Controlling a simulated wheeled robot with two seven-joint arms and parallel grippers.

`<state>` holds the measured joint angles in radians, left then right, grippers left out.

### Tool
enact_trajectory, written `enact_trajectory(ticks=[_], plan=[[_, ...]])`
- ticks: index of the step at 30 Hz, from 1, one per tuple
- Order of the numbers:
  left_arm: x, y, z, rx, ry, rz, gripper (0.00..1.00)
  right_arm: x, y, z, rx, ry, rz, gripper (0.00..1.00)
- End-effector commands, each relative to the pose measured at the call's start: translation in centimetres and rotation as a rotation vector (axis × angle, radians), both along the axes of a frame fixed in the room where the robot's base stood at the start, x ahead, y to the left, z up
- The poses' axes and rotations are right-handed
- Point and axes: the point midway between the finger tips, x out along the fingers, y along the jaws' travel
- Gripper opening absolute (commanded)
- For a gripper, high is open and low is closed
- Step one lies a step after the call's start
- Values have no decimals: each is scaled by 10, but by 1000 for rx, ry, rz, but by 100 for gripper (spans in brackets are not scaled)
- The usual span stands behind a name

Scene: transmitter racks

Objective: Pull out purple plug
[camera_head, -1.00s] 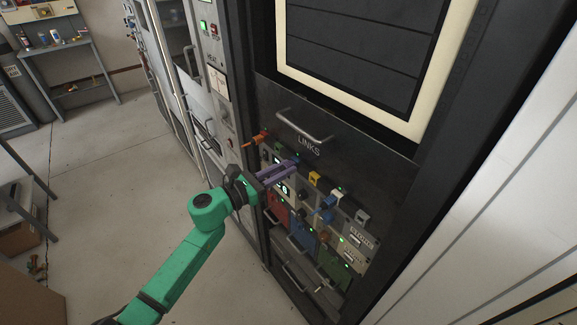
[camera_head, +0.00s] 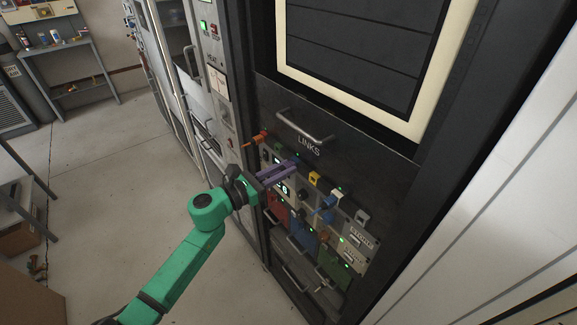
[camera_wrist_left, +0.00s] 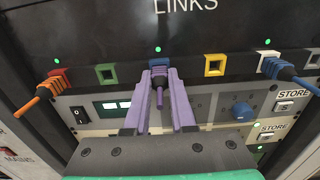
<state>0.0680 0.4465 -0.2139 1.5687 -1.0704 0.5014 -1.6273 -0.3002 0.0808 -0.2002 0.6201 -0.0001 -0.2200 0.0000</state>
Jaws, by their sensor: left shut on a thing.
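My left gripper (camera_wrist_left: 158,78) has long purple fingers and is shut on the purple plug (camera_wrist_left: 159,88) in the left wrist view. The plug sits upright between the fingertips, at the row of sockets under the LINKS label, and a short purple cable hangs down from it. The fingers hide its sides, and I cannot tell how deep it sits in its socket. In the head view my left gripper (camera_head: 288,168) reaches the panel from the left, and the plug is hard to tell from the fingers. My right gripper is not in view.
An orange plug (camera_wrist_left: 50,84) and green socket (camera_wrist_left: 106,73) are left of the purple plug. A yellow socket (camera_wrist_left: 214,64) and blue plug (camera_wrist_left: 284,71) are right. A blue knob (camera_wrist_left: 242,111) is below. A drawer handle (camera_head: 304,125) is above. Open floor (camera_head: 110,190) lies left.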

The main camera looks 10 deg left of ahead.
Motion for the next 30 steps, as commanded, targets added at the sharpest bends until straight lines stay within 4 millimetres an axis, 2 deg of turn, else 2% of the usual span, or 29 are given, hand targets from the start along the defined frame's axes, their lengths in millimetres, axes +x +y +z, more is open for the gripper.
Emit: enact_trajectory(ticks=[30], plan=[[-28, 24, -1, 0, 0, 1, 0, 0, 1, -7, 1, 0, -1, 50]])
